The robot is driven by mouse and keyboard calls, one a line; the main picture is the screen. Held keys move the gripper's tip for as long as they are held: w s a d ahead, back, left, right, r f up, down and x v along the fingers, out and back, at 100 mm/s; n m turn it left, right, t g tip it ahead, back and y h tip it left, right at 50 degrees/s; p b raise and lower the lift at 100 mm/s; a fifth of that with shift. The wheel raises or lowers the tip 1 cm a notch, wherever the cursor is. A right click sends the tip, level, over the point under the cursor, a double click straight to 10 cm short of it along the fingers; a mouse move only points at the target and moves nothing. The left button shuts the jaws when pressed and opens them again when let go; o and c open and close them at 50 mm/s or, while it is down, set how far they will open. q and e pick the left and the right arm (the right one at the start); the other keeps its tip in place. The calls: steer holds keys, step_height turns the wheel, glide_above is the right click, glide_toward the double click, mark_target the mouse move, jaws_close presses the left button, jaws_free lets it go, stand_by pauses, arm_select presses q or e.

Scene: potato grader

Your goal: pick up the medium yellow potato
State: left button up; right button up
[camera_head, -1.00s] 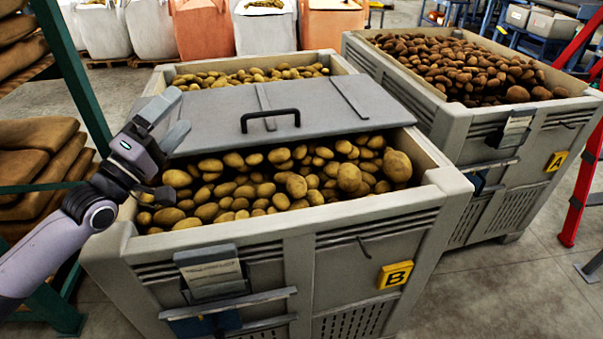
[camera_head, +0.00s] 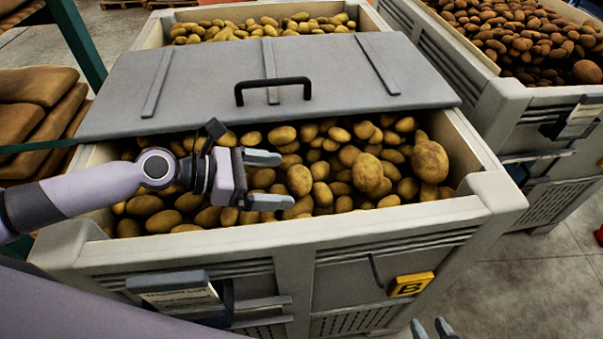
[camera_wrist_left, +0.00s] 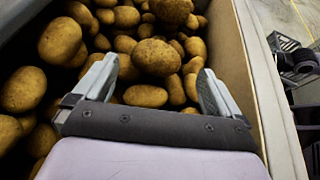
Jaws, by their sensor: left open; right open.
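Several yellow potatoes fill the open front of crate B. The medium one appears to be the rounded potato (camera_head: 367,172) right of centre, between a larger potato (camera_head: 430,160) and a smaller one (camera_head: 299,180). In the left wrist view, what looks like the same medium potato (camera_wrist_left: 156,57) lies ahead between the finger lines. My left gripper (camera_head: 286,180) is open and empty above the potatoes, pointing right, with the smaller potato just beyond its fingertips. My right gripper (camera_head: 432,328) shows only its fingertips at the bottom edge, apart and empty, in front of the crate.
Crate B (camera_head: 300,249) has raised walls around the potatoes. A second crate (camera_head: 480,95) of darker potatoes stands at right. Stacked sacks (camera_head: 40,95) stand at left.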

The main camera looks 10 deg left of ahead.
mark_target(289, 179)
arm_select(q)
steer(key=shift+w+x, duration=0.1)
steer(key=shift+x, duration=1.35)
steer(key=shift+w+x, duration=0.15)
steer(key=shift+x, duration=1.3)
steer(key=shift+a, duration=0.15)
steer(key=shift+r, duration=0.1)
steer(key=c, duration=1.1)
